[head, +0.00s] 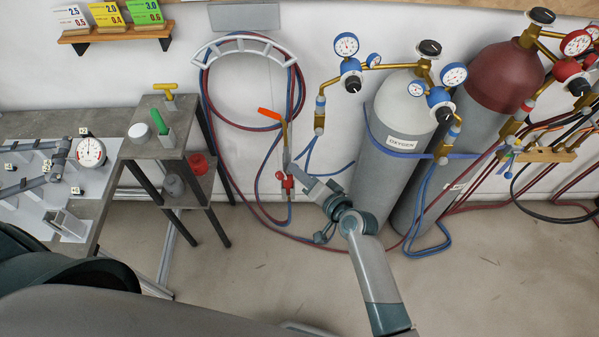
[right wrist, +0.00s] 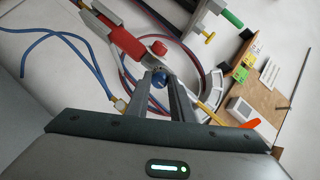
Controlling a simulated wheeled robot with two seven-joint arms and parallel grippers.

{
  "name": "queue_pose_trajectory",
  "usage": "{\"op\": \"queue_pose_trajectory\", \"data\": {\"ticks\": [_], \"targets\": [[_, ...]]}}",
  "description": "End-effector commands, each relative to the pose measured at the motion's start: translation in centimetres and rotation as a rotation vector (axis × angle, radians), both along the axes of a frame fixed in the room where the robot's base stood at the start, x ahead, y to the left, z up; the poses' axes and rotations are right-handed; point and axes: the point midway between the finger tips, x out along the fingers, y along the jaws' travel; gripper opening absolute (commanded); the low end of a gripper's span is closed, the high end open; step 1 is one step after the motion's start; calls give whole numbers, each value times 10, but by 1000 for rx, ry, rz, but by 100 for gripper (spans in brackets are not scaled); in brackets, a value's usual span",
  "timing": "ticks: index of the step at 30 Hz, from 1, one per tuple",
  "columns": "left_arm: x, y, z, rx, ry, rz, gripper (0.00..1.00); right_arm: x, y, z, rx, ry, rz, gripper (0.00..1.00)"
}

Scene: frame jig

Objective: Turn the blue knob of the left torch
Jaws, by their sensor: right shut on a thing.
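The left torch (head: 286,158) hangs upright in front of the wall below the hose rack, with red and blue hoses running down from it. Its red knob shows in the right wrist view (right wrist: 159,47). The blue knob (right wrist: 159,80) sits between the fingertips of my right gripper (right wrist: 160,82), which is shut on it. In the head view my right gripper (head: 298,174) reaches the torch from the right; the blue knob is hidden there. My left gripper is not in view.
Two gas cylinders with gauges, one grey (head: 393,150) and one dark red (head: 497,80), stand right of the torch. A small stand (head: 160,150) with a yellow-handled tool and a green item is to the left, beside a workbench. Looped hoses (head: 207,105) hang from the rack.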

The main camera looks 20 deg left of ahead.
Motion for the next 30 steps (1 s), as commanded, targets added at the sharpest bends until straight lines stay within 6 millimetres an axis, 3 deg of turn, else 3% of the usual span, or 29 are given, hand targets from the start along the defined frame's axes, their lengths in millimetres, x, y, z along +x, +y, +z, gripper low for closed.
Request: {"op": "queue_pose_trajectory", "data": {"ticks": [5,6,8,20,30], "targets": [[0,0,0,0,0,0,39,0,0,0,-1,-1,0,0],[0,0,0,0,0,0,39,0,0,0,-1,-1,0,28],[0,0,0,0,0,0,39,0,0,0,-1,-1,0,39],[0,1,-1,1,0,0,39,-2,-1,0,-1,-1,0,39],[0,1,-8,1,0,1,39,-19,-23,7,-2,-2,1,39]]}}
